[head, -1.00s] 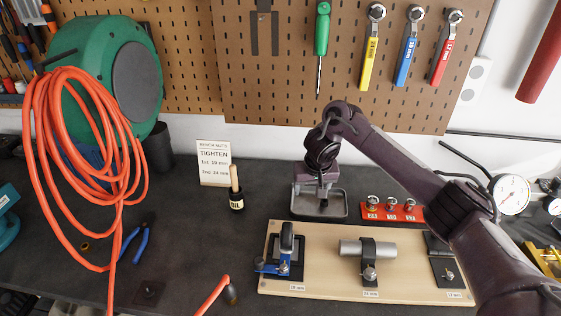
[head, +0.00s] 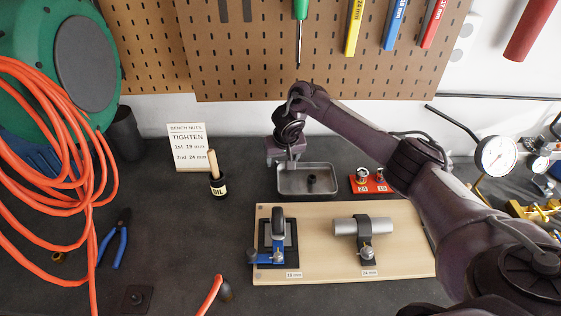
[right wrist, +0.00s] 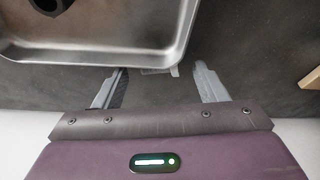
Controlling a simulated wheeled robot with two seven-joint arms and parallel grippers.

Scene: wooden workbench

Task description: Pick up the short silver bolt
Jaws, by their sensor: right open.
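My right gripper (head: 292,158) hangs at the back left corner of a grey metal tray (head: 281,187). In the right wrist view the gripper (right wrist: 161,84) is open, its two fingers apart just beyond the tray's rim (right wrist: 120,58). A small pale silver piece (right wrist: 158,71) shows between the fingers beside the rim; I cannot tell whether it is the short silver bolt. My left gripper is not in view.
A wooden board (head: 315,215) with clamped fixtures lies in front of the tray. A red socket holder (head: 370,185) stands right of it. Pliers (head: 120,240) and an orange hose (head: 85,190) are farther left.

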